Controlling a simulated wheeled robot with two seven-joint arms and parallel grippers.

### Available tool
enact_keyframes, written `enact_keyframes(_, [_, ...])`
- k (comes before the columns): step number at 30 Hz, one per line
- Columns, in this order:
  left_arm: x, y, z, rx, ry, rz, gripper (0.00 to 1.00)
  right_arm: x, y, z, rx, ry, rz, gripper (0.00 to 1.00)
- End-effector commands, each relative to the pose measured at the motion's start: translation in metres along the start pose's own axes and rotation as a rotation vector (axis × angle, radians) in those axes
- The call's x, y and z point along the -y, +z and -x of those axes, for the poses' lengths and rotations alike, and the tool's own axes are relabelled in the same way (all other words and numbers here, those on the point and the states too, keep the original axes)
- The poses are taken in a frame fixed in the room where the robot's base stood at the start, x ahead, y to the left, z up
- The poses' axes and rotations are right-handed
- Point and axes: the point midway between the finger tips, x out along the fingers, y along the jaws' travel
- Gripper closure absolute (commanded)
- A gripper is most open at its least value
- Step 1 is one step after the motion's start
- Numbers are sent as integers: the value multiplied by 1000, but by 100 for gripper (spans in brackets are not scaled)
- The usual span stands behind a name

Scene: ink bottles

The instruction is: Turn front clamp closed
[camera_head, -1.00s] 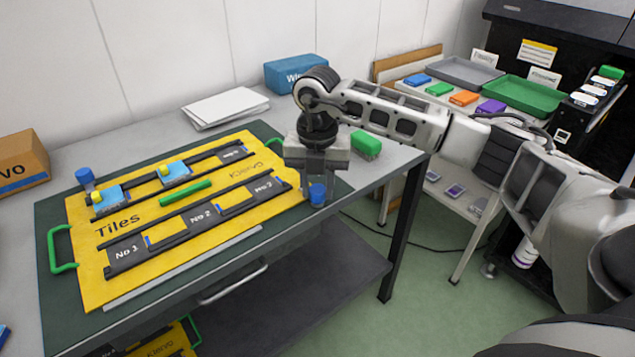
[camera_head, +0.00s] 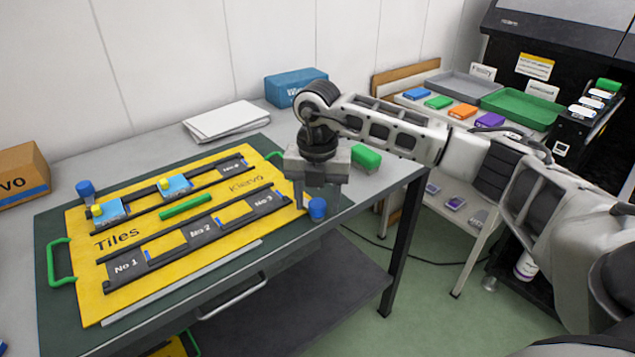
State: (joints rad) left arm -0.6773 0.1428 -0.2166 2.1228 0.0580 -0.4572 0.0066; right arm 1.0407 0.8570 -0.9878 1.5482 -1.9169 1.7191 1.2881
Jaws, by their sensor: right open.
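The front clamp (camera_head: 317,208) is a blue knob at the right front corner of the dark green mat, beside the yellow tile board (camera_head: 230,228). My right gripper (camera_head: 319,196) points down right at this knob, with its fingers open. The fingers partly hide the clamp's base, so I cannot tell which way the clamp is turned or whether the fingers touch it. A second blue clamp (camera_head: 86,189) stands at the board's far left corner. My left gripper is not in view.
The board carries two light blue tiles with yellow knobs and has green handles. A green block (camera_head: 365,156), white sheets (camera_head: 226,121) and a blue box (camera_head: 295,86) lie behind my right gripper. A side table with trays (camera_head: 519,107) stands at the right.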

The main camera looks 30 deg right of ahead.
Motion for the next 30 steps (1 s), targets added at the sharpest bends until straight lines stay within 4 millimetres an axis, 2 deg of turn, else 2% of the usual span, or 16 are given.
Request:
enact_keyframes(5, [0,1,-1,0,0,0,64,-1,0,23,3,5,1,48])
enact_keyframes(15, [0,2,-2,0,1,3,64,-1,1,104,6,6,-1,48])
enact_keyframes(21, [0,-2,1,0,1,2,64,0,1,144,5,4,-1,48])
enact_keyframes(24, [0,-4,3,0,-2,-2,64,0,1,154,4,3,-2,48])
enact_keyframes(30, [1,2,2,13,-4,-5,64,0,1,159,3,2,-2,48])
